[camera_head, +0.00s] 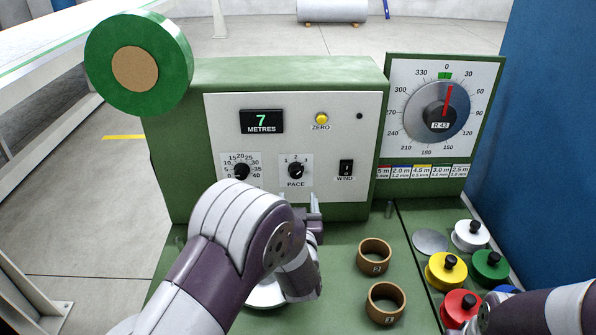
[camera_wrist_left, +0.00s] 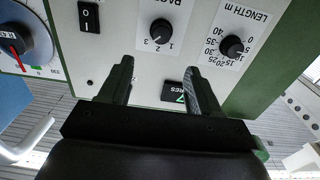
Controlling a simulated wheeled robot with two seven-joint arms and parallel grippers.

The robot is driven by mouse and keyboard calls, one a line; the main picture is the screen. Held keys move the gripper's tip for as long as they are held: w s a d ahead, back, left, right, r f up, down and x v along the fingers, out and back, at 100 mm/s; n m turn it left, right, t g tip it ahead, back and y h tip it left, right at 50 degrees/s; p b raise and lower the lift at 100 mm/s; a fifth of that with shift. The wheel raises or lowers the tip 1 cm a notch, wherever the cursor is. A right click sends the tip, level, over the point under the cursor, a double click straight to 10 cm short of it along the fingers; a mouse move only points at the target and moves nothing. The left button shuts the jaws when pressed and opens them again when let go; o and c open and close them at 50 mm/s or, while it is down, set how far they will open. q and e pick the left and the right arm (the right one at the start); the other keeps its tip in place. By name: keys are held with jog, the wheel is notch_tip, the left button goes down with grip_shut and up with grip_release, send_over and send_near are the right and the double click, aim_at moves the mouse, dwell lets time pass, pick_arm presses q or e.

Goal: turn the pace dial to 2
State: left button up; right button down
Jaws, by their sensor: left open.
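The pace dial (camera_head: 296,170) is a small black knob on the white front panel of the green machine, with marks 1, 2 and 3 above it. In the left wrist view the pace dial (camera_wrist_left: 161,32) appears upside down, beyond the fingertips and roughly centred between them. I cannot tell surely which number its pointer meets. My left gripper (camera_wrist_left: 158,78) is open and empty, its fingers toward the panel and apart from the dial. In the head view the left gripper (camera_head: 314,206) is mostly hidden behind my left wrist, just below the panel. My right gripper is out of view.
The length dial (camera_head: 241,171) is left of the pace dial, and the wind switch (camera_head: 345,170) is right. The display (camera_head: 262,121) reads 7 metres. Two brown rings (camera_head: 374,257) and several coloured spools (camera_head: 446,271) stand on the green bench at right.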

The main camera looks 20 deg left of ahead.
aim_at(296, 174)
pick_arm(q)
jog(key=x, duration=0.3)
jog(key=p+x, duration=0.1)
jog(key=x, duration=0.2)
jog(key=p+x, duration=0.1)
jog(key=x, duration=0.3)
jog(key=shift+f, duration=0.35)
jog(key=shift+w+a+r, duration=0.1)
jog(key=shift+w+r, duration=0.05)
jog(key=shift+w, duration=0.2)
jog(key=shift+w+a, duration=0.1)
jog(key=shift+w, duration=0.2)
jog(key=c, duration=1)
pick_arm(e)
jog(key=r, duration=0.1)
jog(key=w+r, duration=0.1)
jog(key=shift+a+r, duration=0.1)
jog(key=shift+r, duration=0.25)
